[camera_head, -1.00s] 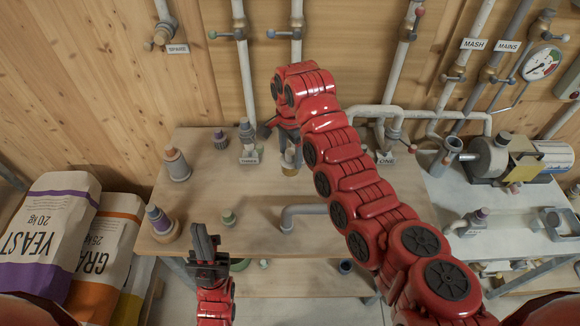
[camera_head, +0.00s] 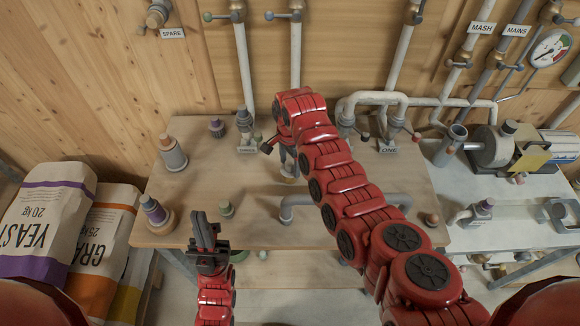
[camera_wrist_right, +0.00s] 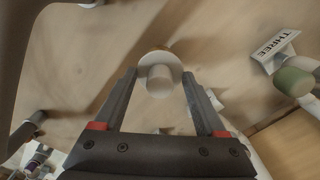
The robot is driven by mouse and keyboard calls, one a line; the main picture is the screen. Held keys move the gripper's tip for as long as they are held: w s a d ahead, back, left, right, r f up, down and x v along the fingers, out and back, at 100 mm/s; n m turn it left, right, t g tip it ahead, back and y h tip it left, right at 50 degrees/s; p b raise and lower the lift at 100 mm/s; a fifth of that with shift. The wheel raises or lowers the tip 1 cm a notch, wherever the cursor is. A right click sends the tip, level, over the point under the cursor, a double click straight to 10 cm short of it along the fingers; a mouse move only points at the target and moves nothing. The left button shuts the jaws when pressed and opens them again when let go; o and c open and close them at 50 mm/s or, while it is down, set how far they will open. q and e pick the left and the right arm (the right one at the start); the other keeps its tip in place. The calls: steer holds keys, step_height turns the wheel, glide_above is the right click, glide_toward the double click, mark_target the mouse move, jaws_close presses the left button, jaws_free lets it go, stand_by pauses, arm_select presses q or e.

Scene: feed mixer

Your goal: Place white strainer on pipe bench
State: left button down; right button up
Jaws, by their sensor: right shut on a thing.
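The white strainer (camera_wrist_right: 160,77) is a short pale cylinder with a wide round rim, seen between the fingertips of my right gripper (camera_wrist_right: 159,80) in the right wrist view. The right gripper is shut on it. In the head view my right gripper (camera_head: 288,160) points down over the wooden pipe bench (camera_head: 330,240), and the strainer is mostly hidden there. Whether the strainer touches the bench top, I cannot tell. My left gripper (camera_head: 205,232) is empty at the bench's front edge, its dark fingers together and pointing up.
Pipe stubs labelled THREE (camera_head: 247,150) and ONE (camera_head: 388,150) line the back. Feed sacks (camera_head: 48,225) stand left; a pump (camera_head: 495,148) sits right.

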mark_target(290, 170)
steer(key=shift+f+p, duration=0.4)
steer(key=shift+f, duration=1.05)
steer(key=shift+f, duration=0.25)
steer(key=o, duration=1.5)
steer(key=shift+r, duration=0.1)
steer(key=shift+r, duration=0.2)
